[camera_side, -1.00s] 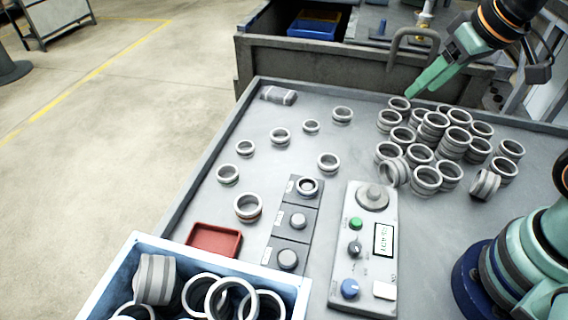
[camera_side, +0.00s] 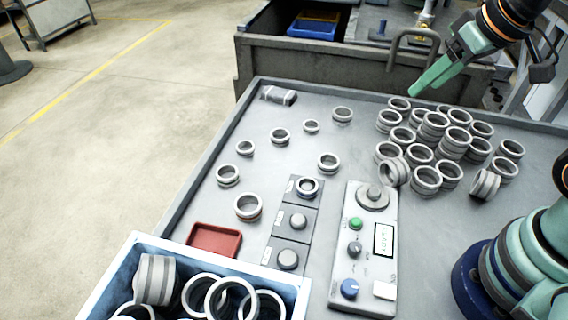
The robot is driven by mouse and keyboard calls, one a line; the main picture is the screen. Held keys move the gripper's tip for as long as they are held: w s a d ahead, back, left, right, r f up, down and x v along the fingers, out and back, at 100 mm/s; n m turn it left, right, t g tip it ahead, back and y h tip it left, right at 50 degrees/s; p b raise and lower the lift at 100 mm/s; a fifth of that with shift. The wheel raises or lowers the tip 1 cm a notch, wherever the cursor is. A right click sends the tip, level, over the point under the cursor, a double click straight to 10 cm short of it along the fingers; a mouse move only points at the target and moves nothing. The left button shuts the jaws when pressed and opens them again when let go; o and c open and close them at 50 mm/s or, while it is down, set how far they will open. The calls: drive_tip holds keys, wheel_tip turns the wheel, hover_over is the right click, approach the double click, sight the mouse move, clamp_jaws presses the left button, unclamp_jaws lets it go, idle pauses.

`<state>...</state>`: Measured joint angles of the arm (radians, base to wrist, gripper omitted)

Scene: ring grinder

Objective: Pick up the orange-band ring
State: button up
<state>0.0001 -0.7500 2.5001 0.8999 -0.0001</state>
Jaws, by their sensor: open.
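A ring with a reddish-orange band (camera_side: 248,207) lies flat on the grey table, left of the row of dark blocks and above the red tray. Its band shows low on the outer side. My gripper (camera_side: 416,93) is at the upper right, raised near the back edge of the table. It is far from that ring, closer to the cluster of grey rings. It is open and nothing shows between its green fingers, though they partly overlap from this side.
Several loose rings (camera_side: 280,136) are spread over the left of the table. A crowded, partly stacked ring cluster (camera_side: 433,130) fills the right. The control box (camera_side: 362,262), red tray (camera_side: 214,239) and blue-white bin (camera_side: 136,248) stand in front. Table between loose rings is clear.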

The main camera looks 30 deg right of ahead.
drive_tip(key=o, duration=0.6)
drive_tip(key=shift+o, duration=0.2)
drive_tip(key=m+g, duration=0.6)
drive_tip(key=m, duration=0.8)
hover_over(249, 211)
wheel_tip(249, 211, down, 13)
wheel_tip(249, 211, down, 11)
drive_tip(key=shift+f, duration=0.1)
